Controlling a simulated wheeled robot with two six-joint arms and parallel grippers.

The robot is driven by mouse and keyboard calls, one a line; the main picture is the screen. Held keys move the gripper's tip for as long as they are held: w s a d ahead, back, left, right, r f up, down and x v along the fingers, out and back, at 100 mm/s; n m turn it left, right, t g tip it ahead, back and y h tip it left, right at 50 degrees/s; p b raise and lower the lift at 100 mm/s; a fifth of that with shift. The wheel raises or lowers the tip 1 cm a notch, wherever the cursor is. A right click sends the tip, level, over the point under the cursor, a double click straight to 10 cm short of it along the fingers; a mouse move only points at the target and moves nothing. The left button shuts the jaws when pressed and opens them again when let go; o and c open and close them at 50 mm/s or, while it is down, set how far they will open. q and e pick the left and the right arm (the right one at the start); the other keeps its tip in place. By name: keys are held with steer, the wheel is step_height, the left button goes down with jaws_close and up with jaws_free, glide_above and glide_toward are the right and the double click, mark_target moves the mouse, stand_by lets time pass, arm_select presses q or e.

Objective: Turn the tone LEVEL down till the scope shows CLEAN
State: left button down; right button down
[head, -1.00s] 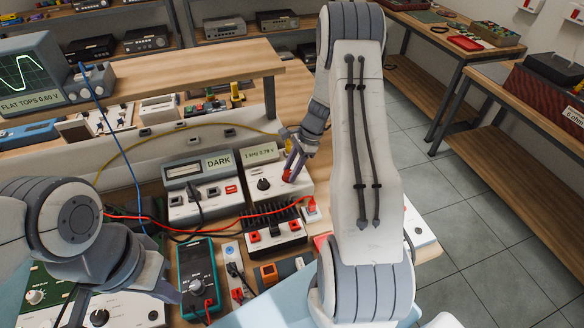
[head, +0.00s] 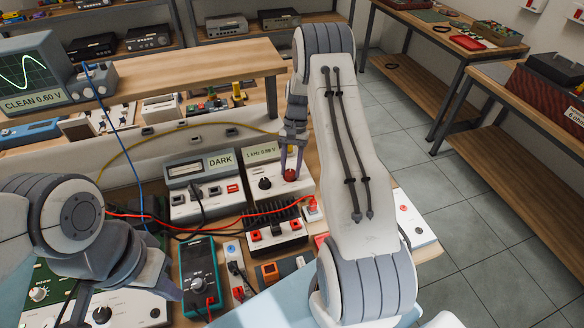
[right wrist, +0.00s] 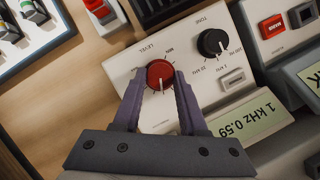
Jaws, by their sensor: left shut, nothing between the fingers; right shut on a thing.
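The scope (head: 28,75) at the left back of the head view reads CLEAN 0.60 V under a rounded green wave. The tone box (right wrist: 206,62) has a red LEVEL knob (right wrist: 160,73) and a black TONE knob (right wrist: 212,42). Its display (right wrist: 257,121) reads 1 kHz 0.59. My right gripper (right wrist: 158,84) is shut on the red knob, with one finger on each side; the knob also shows in the head view (head: 290,175). My left gripper (head: 172,291) is shut and empty at the lower left, above the front of the bench and partly hidden by its own arm.
A meter box reading DARK (head: 220,161) stands left of the tone box. A finned black block (head: 272,232) with red and black leads is in front. A teal multimeter (head: 199,270) lies nearer. Yellow, blue and red cables cross the bench.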

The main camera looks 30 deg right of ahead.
mark_target(293, 171)
steer(key=n, duration=0.2)
steer(key=n+g+h, duration=0.1)
steer(key=n, duration=0.2)
steer(key=shift+a+h, duration=0.15)
steer(key=shift+h, duration=0.15)
stand_by(0.4)
steer(key=shift+c, duration=2.2)
jaws_free()
steer(key=shift+w, duration=0.1)
steer(key=shift+r, duration=0.3)
steer(key=r, duration=0.1)
steer(key=r+b, duration=0.1)
steer(key=s+r+b, duration=0.1)
steer(key=r, duration=0.1)
steer(key=shift+d, duration=0.3)
steer(key=s+d+r+b, duration=0.2)
steer(key=s+d+r, duration=0.3)
steer(key=s, duration=0.4)
steer(key=shift+d+r, duration=0.4)
steer(key=shift+r, duration=0.35)
